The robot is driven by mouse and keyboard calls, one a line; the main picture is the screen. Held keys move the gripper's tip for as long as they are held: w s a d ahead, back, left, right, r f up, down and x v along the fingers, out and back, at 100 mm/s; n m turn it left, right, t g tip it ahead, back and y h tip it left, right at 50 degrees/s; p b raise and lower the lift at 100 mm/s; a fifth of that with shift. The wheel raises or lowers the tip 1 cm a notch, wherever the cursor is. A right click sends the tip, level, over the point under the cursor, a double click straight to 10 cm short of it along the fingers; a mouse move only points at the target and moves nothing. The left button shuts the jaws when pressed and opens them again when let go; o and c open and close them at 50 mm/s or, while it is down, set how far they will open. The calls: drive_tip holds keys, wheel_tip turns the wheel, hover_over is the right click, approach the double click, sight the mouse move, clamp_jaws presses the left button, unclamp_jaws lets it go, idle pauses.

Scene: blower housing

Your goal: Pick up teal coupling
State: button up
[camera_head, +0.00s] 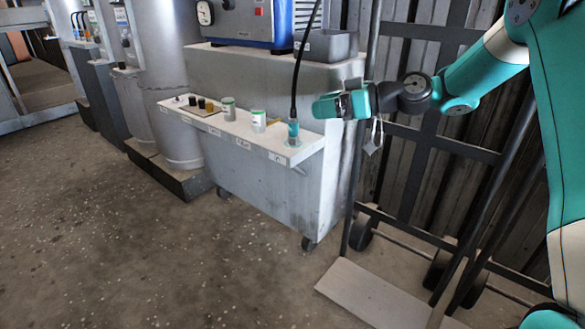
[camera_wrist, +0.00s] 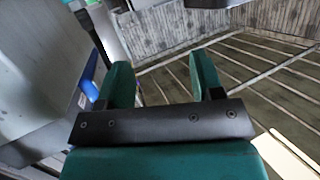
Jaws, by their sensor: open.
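The teal coupling (camera_head: 293,129) stands upright at the right end of the narrow white shelf (camera_head: 285,150) on the grey cabinet. A black hose (camera_head: 298,70) rises from its top. My gripper (camera_head: 322,107) is to the right of the hose and a little above the coupling, apart from it as far as the picture shows. In the wrist view my gripper (camera_wrist: 162,78) shows two teal fingers spread apart with nothing between them. The coupling cannot be made out in the wrist view.
Small containers, including a pale cup (camera_head: 258,120) and a grey-green cup (camera_head: 229,108), stand left along the shelf. A blue machine (camera_head: 243,22) and grey bin (camera_head: 326,45) sit on the cabinet top. A dark hand-truck frame (camera_head: 435,140) stands right. The floor in front is clear.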

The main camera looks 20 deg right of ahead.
drive_tip(key=w+d+f+t+b, duration=0.35)
drive_tip(key=d+f+b, duration=0.25)
drive_tip(key=d+f, duration=0.3)
drive_tip(key=y+p, duration=0.1)
drive_tip(key=p, duration=0.1)
approach(290, 127)
drive_tip(key=x, duration=0.3)
drive_tip(key=w+x, duration=0.1)
drive_tip(key=x, duration=0.1)
drive_tip(key=shift+w+d+f, duration=0.15)
drive_tip(key=b+x, duration=0.1)
drive_tip(key=x, duration=0.1)
drive_tip(key=b+x, duration=0.1)
drive_tip(key=x, duration=0.2)
drive_tip(key=shift+f+b, duration=0.2)
drive_tip(key=shift+b, duration=0.15)
drive_tip(key=shift+w+a+r, duration=0.15)
drive_tip(key=shift+w+a, duration=0.1)
drive_tip(key=shift+w, duration=0.05)
drive_tip(key=c, duration=1)
drive_tip(key=shift+c, duration=0.6)
wheel_tip(290, 127, up, 28)
drive_tip(key=p, duration=1.1)
drive_tip(key=shift+p, duration=0.3)
